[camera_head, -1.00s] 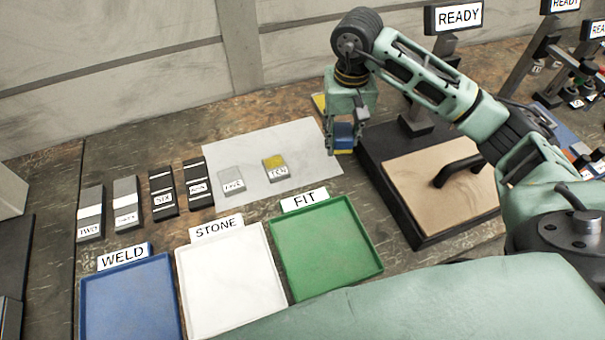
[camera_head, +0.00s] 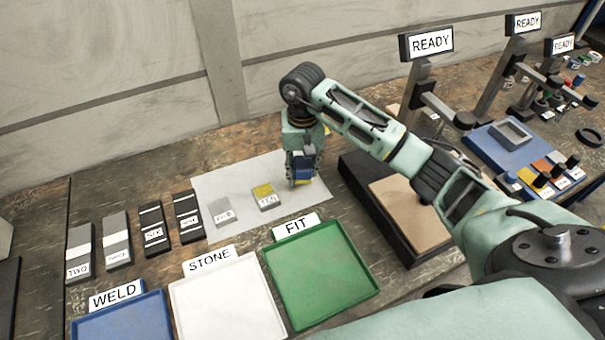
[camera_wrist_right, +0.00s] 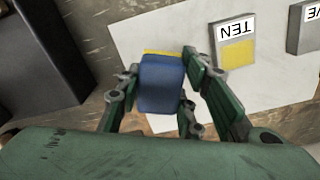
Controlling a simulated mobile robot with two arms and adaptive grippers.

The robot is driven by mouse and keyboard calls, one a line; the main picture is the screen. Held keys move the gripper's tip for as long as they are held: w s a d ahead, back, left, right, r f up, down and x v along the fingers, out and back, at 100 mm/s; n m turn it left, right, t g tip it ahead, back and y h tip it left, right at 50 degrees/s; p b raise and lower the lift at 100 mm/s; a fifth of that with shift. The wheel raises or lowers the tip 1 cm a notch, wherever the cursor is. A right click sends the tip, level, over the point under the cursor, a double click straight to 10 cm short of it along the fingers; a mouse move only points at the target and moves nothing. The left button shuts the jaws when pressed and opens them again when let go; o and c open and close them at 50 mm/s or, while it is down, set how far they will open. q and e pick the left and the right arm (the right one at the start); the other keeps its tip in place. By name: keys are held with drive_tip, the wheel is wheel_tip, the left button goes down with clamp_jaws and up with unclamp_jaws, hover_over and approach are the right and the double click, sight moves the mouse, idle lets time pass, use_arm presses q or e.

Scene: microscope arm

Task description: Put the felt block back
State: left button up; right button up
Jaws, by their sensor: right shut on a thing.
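My right gripper (camera_head: 302,183) is shut on a blue block with a yellow face, which I take for the felt block (camera_head: 304,172). It holds the block over the right part of the white sheet (camera_head: 232,187). In the right wrist view the blue block (camera_wrist_right: 160,84) sits between the two fingers (camera_wrist_right: 158,100), with a yellow strip at its far edge. I cannot tell whether the block touches the sheet. My left gripper is not in view.
The TEN slide (camera_head: 265,198) and another grey slide (camera_head: 222,212) lie on the sheet. A dark-edged base (camera_head: 405,215) stands close on the right. The green FIT tray (camera_head: 320,272) and white STONE tray (camera_head: 228,300) are in front. Dark and grey slides stand left.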

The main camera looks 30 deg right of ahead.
sight(303, 178)
wheel_tip(303, 178, down, 3)
drive_tip(key=shift+f+p, duration=0.1)
drive_tip(key=shift+p, duration=0.5)
drive_tip(key=shift+f, duration=0.45)
drive_tip(key=shift+f, duration=0.1)
drive_tip(key=o, duration=1)
